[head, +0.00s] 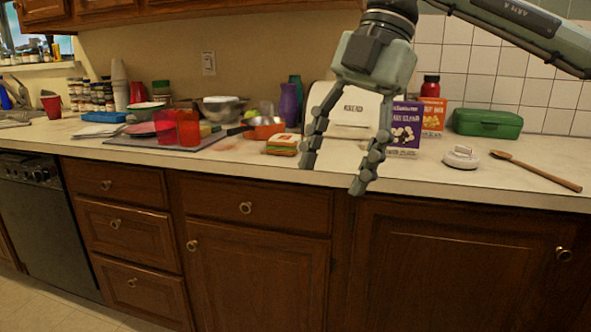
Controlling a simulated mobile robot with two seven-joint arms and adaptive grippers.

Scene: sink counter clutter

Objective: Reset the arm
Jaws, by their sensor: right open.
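My right gripper (335,181) hangs from the arm that comes in from the upper right in the head view. Its fingers point down and are spread apart, with nothing between them. The fingertips show in front of the counter's front edge, partly covering the white box and the purple box behind. My left gripper is not in view.
The counter (420,178) holds a purple box (405,127), an orange box (432,116), a green case (487,123), a white round object (461,157) and a wooden spoon (537,171). Red cups (187,129), bowls and jars crowd the left. Open space lies before the cabinets.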

